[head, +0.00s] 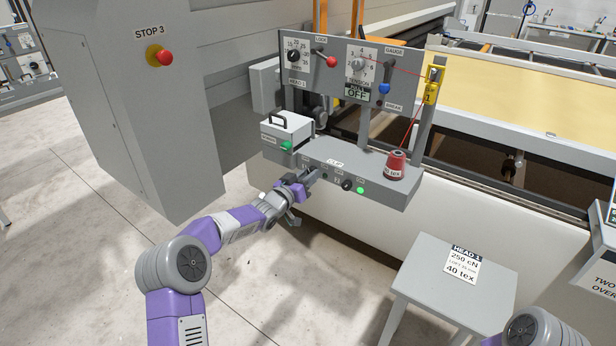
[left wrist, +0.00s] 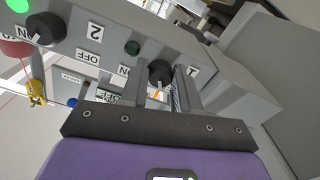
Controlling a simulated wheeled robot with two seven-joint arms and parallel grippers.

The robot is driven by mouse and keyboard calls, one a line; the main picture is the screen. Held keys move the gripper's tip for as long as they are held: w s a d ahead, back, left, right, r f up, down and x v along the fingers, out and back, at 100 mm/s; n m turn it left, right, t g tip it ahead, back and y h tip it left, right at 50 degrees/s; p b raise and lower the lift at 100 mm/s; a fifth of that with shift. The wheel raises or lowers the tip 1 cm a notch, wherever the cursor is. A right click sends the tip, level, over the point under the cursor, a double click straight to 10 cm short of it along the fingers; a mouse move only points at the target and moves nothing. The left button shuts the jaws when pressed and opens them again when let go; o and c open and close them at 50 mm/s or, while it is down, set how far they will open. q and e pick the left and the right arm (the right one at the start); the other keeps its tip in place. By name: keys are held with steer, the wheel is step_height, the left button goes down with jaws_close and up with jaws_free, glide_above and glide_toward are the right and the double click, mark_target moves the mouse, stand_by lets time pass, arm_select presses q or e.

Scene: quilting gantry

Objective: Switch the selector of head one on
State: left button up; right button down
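The head one selector, a black knob (left wrist: 160,72) beside the label 1, is on the front of the grey control box (head: 397,198). In the left wrist view it sits between the two fingers of my left gripper (left wrist: 161,84). In the head view my left gripper (head: 312,180) is up against the box front and hides this knob. The fingers stand close to the knob's sides; whether they press on it I cannot tell. The small lamp (left wrist: 132,47) near it is dark green, unlit. My right gripper is not in view.
The head two selector (head: 347,184) is to the right, its green lamp (head: 360,190) lit. Above are the panel display (head: 357,93) reading OFF and a red-knobbed lever (head: 331,62). A red thread cone (head: 395,165) stands on the box. A grey stool (head: 440,290) stands in front.

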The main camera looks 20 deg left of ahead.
arm_select(q)
jaws_close()
steer(key=shift+f+m, duration=0.1)
steer(key=shift+m, duration=0.2)
steer(key=shift+a+m+b, duration=0.15)
steer(key=shift+m+b, duration=3.25)
steer(key=shift+m, duration=2.2)
steer(key=o, duration=0.8)
jaws_free()
